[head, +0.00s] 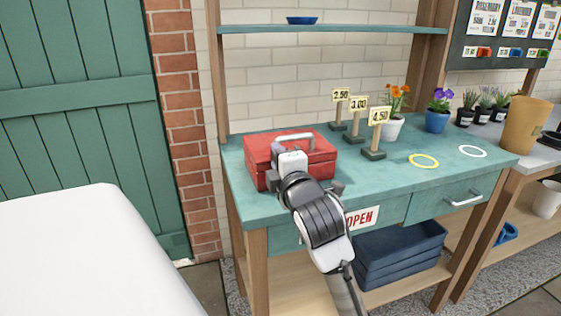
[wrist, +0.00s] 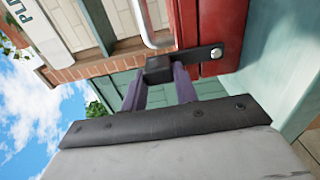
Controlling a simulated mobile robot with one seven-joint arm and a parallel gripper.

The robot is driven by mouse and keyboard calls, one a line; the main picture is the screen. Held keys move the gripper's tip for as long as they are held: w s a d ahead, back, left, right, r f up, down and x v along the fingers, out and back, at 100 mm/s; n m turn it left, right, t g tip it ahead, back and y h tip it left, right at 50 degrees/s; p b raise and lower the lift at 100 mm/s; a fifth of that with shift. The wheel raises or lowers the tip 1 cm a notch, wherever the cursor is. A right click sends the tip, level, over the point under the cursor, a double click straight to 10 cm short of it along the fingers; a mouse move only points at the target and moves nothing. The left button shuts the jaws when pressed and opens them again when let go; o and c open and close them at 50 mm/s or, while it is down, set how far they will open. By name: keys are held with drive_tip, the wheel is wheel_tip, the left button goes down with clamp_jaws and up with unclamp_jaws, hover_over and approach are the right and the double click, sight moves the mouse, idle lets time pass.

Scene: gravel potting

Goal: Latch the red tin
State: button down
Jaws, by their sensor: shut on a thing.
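The red tin (head: 315,158) stands at the left end of the teal bench with its lid down and its pale carrying handle (head: 295,137) on top. My gripper (head: 279,158) is at the tin's front, and my arm hides part of that face. In the wrist view, the red tin (wrist: 190,22) fills the upper middle. A dark latch strap (wrist: 197,55) with a round stud lies against its front. My gripper's fingers (wrist: 159,70) are shut on the strap's outer end. Whether the latch is fastened I cannot tell.
Price signs (head: 375,145) on blocks and flower pots stand to the right of the tin on the bench (head: 400,190). A yellow ring (head: 424,161) and a white ring (head: 472,151) lie further right. A shelf (head: 330,29) with a blue dish (head: 302,20) runs above.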

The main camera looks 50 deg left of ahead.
idle(0.3)
drive_tip(key=c, duration=1.1)
unclamp_jaws()
drive_tip(key=shift+b+v, duration=5.1)
drive_tip(key=shift+v, duration=1.8)
drive_tip(key=shift+s+a, duration=0.1)
drive_tip(key=shift+s, duration=0.05)
